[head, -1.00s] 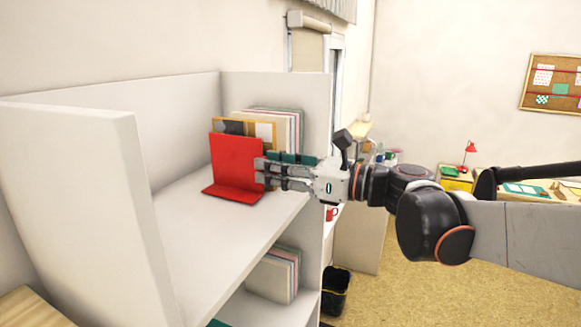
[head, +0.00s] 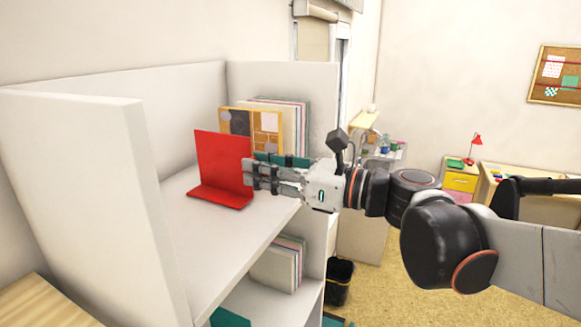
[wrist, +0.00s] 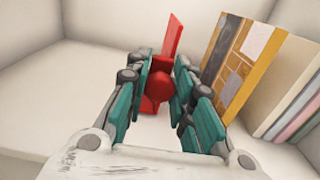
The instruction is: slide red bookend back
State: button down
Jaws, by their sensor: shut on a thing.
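The red bookend (head: 222,165) stands upright on the white upper shelf (head: 240,232), its flat foot on the shelf board. My gripper (head: 247,173) reaches in from the right and is shut on the bookend's right edge. In the wrist view the red bookend (wrist: 172,38) shows between the teal-padded fingers of my gripper (wrist: 158,80), with a rounded red part between them. The fingers hide some of the bookend.
A yellow patterned book (head: 267,126) and several pale books (head: 298,115) stand upright behind the bookend, to its right. A tall white side panel (head: 75,190) bounds the shelf on the left. Bare board lies left of the bookend. More books (head: 278,265) stand on the lower shelf.

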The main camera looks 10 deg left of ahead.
jog(key=c, duration=1.7)
grip_release()
jog(key=shift+o, duration=0.2)
jog(key=v, duration=1.2)
jog(key=s+d+f+n+h+b, duration=0.25)
jog(key=f+b, duration=0.35)
jog(key=f, duration=0.5)
jog(key=s+d+f+n+h+b, duration=0.1)
jog(key=f+n+h+b, duration=0.3)
jog(key=f, duration=0.7)
jog(key=s+d+f+n+h+b, duration=0.1)
jog(key=s+f+n+h+b, duration=0.15)
jog(key=f+b, duration=0.65)
jog(key=s+d+f+n+h+b, duration=0.1)
jog(key=d+f+n+b, duration=0.3)
jog(key=f, duration=0.4)
jog(key=s+d+f+n+t+h+b, duration=0.1)
jog(key=d+f+n+h+b, duration=0.3)
jog(key=f, duration=0.4)
jog(key=s+d+f+n+h+b, duration=0.1)
jog(key=d+f+n+h+b, duration=0.2)
jog(key=f, duration=0.5)
jog(key=d+n+b, duration=0.1)
jog(key=d+b, duration=0.1)
jog(key=d, duration=0.1)
jog(key=shift+s+f+n+b, duration=0.25)
jog(key=shift+s+n+b, duration=0.1)
jog(key=shift+s+n, duration=0.05)
